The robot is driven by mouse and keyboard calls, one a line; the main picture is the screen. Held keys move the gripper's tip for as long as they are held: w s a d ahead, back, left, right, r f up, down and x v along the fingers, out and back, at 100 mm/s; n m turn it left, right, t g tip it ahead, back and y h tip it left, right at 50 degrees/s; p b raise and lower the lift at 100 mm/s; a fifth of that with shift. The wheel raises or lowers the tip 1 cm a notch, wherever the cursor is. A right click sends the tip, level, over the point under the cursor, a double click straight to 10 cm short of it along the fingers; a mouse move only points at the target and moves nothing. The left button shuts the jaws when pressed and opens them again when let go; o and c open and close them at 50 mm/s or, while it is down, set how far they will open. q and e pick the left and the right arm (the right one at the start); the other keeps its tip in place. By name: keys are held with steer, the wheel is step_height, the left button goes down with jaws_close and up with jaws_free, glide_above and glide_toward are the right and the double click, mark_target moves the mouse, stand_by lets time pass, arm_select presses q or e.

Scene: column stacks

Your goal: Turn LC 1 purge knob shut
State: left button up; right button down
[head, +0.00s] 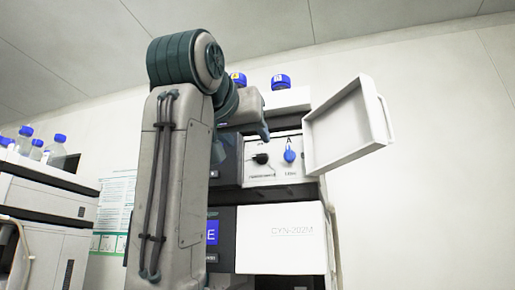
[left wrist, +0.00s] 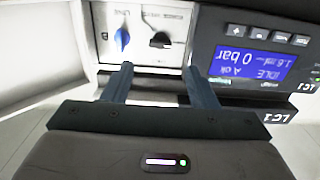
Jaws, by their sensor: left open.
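A white valve panel (head: 275,172) with a blue knob (head: 290,155) and a black knob (head: 260,159) sits behind an opened white door. In the left wrist view, which is upside down, the blue knob (left wrist: 122,40) and black knob (left wrist: 160,40) show beyond my fingertips. Which one is the purge knob I cannot read. The LC 1 label (left wrist: 270,118) shows beside the display. My left gripper (left wrist: 158,68) is open and empty, its fingers apart and pointing at the panel, clear of both knobs. In the head view it (head: 264,135) is partly hidden by its own arm. My right gripper is not in view.
The white door (head: 345,128) stands swung open to the right of the panel. The display (left wrist: 255,65) reads IDLE and 0 bar. Blue-capped bottles (head: 281,83) stand on top of the stack. A white CYN-202M module (head: 280,250) is below. Another stack (head: 40,200) stands at left.

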mark_target(259, 154)
arm_select(q)
steer(key=p+x, duration=0.1)
steer(key=x, duration=0.5)
steer(key=shift+w+d+f, duration=0.1)
steer(key=shift+w, duration=0.25)
steer(key=shift+w+d, duration=0.1)
steer(key=shift+w, duration=0.25)
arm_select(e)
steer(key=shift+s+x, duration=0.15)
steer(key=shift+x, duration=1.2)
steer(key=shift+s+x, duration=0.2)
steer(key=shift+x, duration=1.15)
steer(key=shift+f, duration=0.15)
arm_select(q)
steer(key=c, duration=1)
